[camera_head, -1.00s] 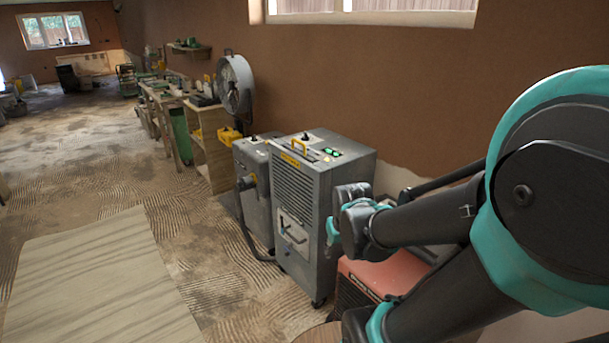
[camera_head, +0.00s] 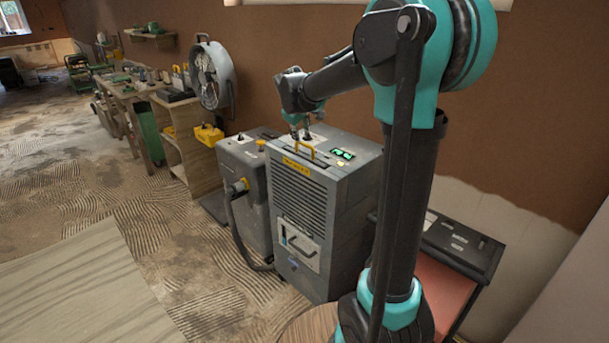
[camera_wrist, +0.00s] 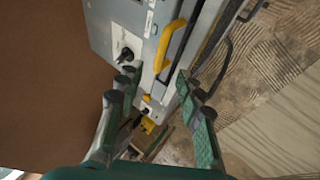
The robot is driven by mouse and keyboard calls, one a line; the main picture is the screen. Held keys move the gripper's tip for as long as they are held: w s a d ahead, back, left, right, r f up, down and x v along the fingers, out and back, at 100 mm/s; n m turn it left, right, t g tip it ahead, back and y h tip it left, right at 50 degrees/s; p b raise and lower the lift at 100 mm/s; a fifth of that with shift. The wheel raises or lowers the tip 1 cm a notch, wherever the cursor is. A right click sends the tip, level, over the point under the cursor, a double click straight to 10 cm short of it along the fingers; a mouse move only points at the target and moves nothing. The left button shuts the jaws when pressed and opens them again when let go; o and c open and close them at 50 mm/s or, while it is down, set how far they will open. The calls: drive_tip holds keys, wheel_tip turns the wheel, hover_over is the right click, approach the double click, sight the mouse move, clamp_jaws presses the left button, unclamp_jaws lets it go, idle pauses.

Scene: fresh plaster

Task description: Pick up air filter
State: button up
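A grey dehumidifier-like machine (camera_head: 340,205) stands on the floor with a louvred front. A yellow handle (camera_head: 298,149) rises from the front edge of its top; it also shows in the wrist view (camera_wrist: 171,45). I cannot tell whether this handle belongs to the air filter; no separate filter body is visible. My gripper (camera_head: 301,131) is above the machine's top, just behind the handle. In the wrist view my gripper (camera_wrist: 158,83) is open, its fingers apart with nothing held between them. The handle lies ahead of the fingertips, nearer the right finger.
A smaller grey unit (camera_head: 242,190) with a hose stands close on the left. A round fan (camera_head: 211,76) and wooden benches (camera_head: 120,90) line the brown wall behind. A red and black machine (camera_head: 450,270) is at the right. The floor at front left is open.

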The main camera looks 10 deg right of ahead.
sight(305, 144)
drive_tip(key=x, duration=1)
drive_tip(key=shift+d+f, duration=0.15)
drive_tip(key=shift+f, duration=0.1)
drive_tip(key=shift+c, duration=0.6)
clamp_jaws()
